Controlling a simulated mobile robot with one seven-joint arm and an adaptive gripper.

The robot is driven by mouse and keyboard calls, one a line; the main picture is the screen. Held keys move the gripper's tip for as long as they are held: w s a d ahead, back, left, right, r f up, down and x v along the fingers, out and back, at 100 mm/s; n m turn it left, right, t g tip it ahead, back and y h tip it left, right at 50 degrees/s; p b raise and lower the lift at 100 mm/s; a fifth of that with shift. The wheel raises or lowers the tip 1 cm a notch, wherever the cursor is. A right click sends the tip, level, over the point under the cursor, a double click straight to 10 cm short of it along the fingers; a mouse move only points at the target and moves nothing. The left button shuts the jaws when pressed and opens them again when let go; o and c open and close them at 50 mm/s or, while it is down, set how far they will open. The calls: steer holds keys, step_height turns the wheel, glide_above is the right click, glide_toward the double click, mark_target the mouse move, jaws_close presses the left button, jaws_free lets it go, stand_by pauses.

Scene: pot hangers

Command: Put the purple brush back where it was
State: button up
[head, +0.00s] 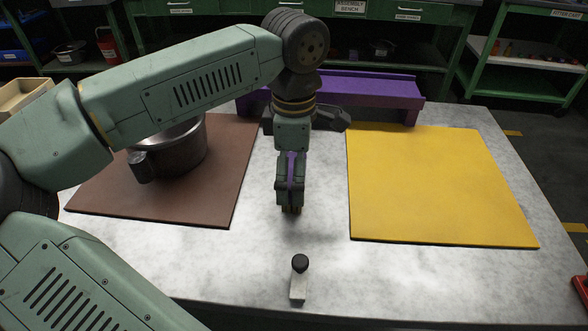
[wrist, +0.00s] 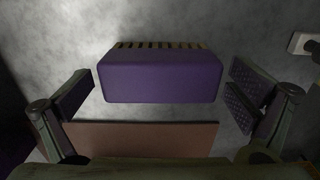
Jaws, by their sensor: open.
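The purple brush (wrist: 162,77) shows in the wrist view as a purple block with a row of bristles along its far edge. It lies between the fingers of my gripper (wrist: 162,96), with a gap on each side. My gripper is open and does not touch the brush's sides in that view. In the head view my gripper (head: 290,198) points down over the bare middle of the table, between the two mats. A purple strip of the brush (head: 291,168) shows there among the fingers. Its base is mostly hidden, so I cannot tell how it rests.
A metal pot (head: 180,150) stands on the brown mat (head: 215,192) at left. A yellow mat (head: 435,185) lies empty at right. A purple bench-like rack (head: 375,90) stands at the back. A small pale block with a black knob (head: 299,280) stands near the front.

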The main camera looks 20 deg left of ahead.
step_height(320, 180, up, 12)
steer(key=p, duration=0.8)
steer(key=shift+r, duration=0.2)
steer(key=shift+a, duration=0.1)
